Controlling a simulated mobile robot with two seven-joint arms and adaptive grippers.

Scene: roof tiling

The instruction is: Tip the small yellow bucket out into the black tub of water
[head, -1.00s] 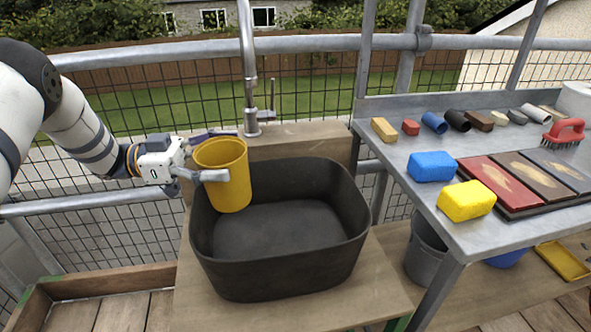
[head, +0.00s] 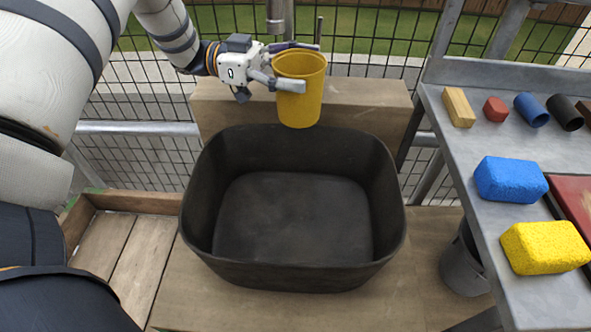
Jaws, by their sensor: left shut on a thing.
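The small yellow bucket (head: 300,92) is upright at the top middle of the head view, over the back rim of the black tub (head: 290,278). My left gripper (head: 297,66) is shut on the bucket, its fingers on either side near the bucket's top. The bucket's contents are hidden from this angle. The black tub stands on wooden boards; its inside looks dark, and I cannot make out a water surface. My right gripper is not in view.
A metal bench (head: 470,170) on the right holds a blue sponge (head: 510,179), a yellow sponge (head: 545,247) and several small blocks and tubes. A grey bucket (head: 464,262) stands below it. A tap pipe (head: 279,17) and mesh fence are behind the tub.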

